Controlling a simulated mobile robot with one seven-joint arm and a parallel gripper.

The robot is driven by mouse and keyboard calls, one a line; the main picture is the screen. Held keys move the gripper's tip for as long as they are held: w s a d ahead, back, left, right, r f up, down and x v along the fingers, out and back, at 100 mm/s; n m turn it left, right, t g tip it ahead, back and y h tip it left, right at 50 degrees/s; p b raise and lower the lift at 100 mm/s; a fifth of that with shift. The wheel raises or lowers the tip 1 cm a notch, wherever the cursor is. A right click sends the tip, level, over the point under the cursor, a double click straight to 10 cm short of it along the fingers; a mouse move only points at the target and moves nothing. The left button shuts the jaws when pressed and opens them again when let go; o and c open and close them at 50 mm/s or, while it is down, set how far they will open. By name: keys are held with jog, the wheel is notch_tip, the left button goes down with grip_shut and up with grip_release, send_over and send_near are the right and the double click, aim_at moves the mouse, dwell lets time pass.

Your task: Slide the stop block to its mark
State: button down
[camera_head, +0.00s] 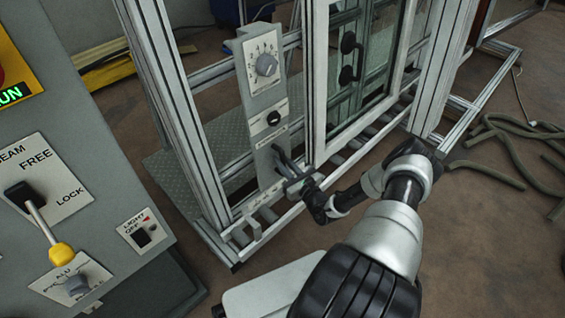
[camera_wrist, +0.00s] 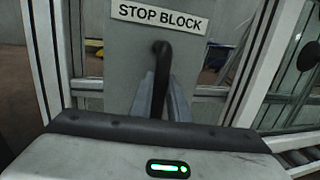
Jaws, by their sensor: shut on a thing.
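A grey upright panel (camera_head: 265,85) stands on the aluminium frame. The stop block handle (camera_head: 281,153) is a dark bar low on this panel. In the wrist view the handle (camera_wrist: 162,52) hangs under the STOP BLOCK label (camera_wrist: 160,16). My gripper (camera_head: 293,178) is at the handle. In the wrist view its two grey fingers (camera_wrist: 160,95) sit on both sides of the handle and are shut on it. My gripper's body hides the lower part of the panel there. I cannot make out the mark.
A framed glass door (camera_head: 362,70) stands to the right. A control console (camera_head: 70,190) with a yellow-tipped lever (camera_head: 60,254) is at left. Loose hoses (camera_head: 510,150) lie on the floor at right.

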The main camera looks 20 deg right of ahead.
jog(key=shift+s+a, duration=0.1)
jog(key=c, duration=1.7)
grip_release()
jog(key=s+d+p, duration=0.1)
jog(key=s, duration=0.4)
jog(key=s+p, duration=0.1)
jog(key=s, duration=0.5)
jog(key=s+d+p, duration=0.1)
jog(key=s, duration=0.5)
jog(key=shift+s+d, duration=0.15)
jog(key=shift+d, duration=0.15)
